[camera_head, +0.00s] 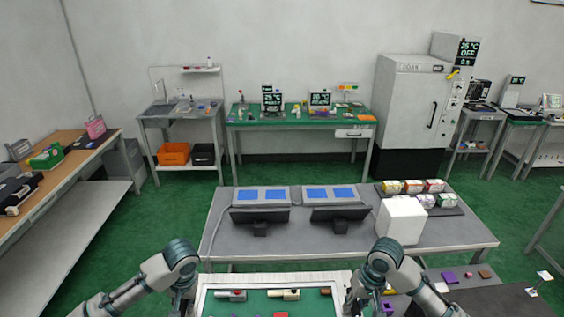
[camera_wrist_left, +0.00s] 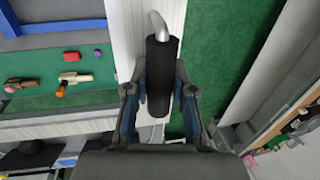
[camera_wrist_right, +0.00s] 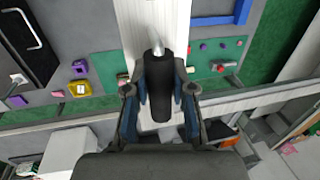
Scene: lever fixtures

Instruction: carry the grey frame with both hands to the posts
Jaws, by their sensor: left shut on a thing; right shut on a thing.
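The grey frame (camera_head: 275,279) is at the bottom middle of the head view, pale and partly cut off by the lower edge. My left gripper (camera_wrist_left: 159,92) is shut on a black handle (camera_wrist_left: 161,60) with a bent metal rod, at the frame's left side bar (camera_wrist_left: 125,35). My right gripper (camera_wrist_right: 159,90) is shut on a matching black handle (camera_wrist_right: 160,70) at the right side bar (camera_wrist_right: 135,25). In the head view both grippers are mostly hidden by my arms. I cannot make out the posts for certain.
A green panel with small levers (camera_head: 285,295) shows inside the frame's outline. Behind it stands a grey table (camera_head: 340,243) with two dark stands and a white box (camera_head: 400,220). Small coloured blocks (camera_head: 450,277) lie on a surface at right. Green floor is open beyond.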

